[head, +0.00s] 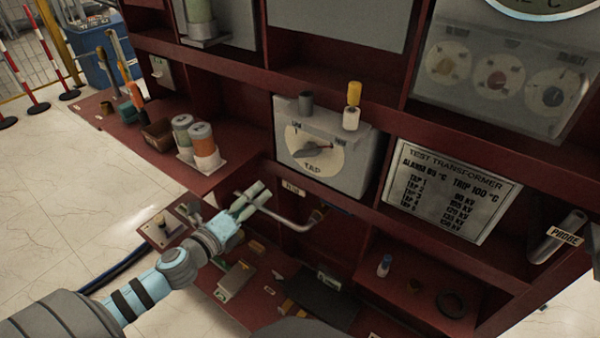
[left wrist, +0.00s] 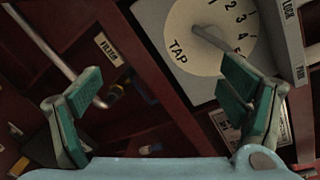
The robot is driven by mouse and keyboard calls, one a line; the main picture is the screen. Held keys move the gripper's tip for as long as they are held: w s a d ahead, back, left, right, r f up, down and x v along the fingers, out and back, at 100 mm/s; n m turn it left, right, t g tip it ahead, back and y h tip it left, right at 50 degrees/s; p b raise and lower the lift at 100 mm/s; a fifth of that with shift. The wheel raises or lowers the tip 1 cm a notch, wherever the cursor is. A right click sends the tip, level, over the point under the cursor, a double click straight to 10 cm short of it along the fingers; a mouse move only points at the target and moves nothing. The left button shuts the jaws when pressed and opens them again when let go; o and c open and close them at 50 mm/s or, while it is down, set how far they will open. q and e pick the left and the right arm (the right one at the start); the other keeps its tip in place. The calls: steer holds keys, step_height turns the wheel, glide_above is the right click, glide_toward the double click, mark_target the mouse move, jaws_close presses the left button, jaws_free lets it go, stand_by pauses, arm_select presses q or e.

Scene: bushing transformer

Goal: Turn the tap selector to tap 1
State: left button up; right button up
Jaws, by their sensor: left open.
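The tap selector is a grey box (head: 360,170) with a round cream dial marked TAP and a dark grey lever knob (head: 318,149). In the left wrist view the dial (left wrist: 187,28) shows several numerals, and the lever (left wrist: 211,40) slants down right toward the higher-number end; its tip is near the right finger, so its exact tap is unclear. My left gripper (head: 250,202) is open and empty, below and left of the dial in the head view. In the left wrist view its green-padded fingers (left wrist: 165,95) stand wide apart. My right gripper is not in view.
A bent grey metal bar (head: 287,219) lies close beside the left gripper. A yellow-topped post (head: 353,105) and a dark post (head: 306,102) stand on the box. A test transformer plate (head: 450,190) is right of it; jars (head: 204,145) stand on the left shelf.

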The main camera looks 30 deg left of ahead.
arm_select(q)
steer(key=d+r+m+t+h, duration=0.1)
steer(key=d+r+m+h, duration=0.1)
steer(key=d+r+m, duration=0.3)
steer(key=m+p, duration=0.1)
steer(key=p, duration=0.9)
glide_toward(303, 154)
steer(key=w, duration=0.3)
steer(key=w+d, duration=0.1)
steer(key=w, duration=0.4)
steer(key=shift+w+d+f, duration=0.15)
steer(key=shift+w+d, duration=0.05)
steer(key=shift+w, duration=0.2)
steer(key=c, duration=1.2)
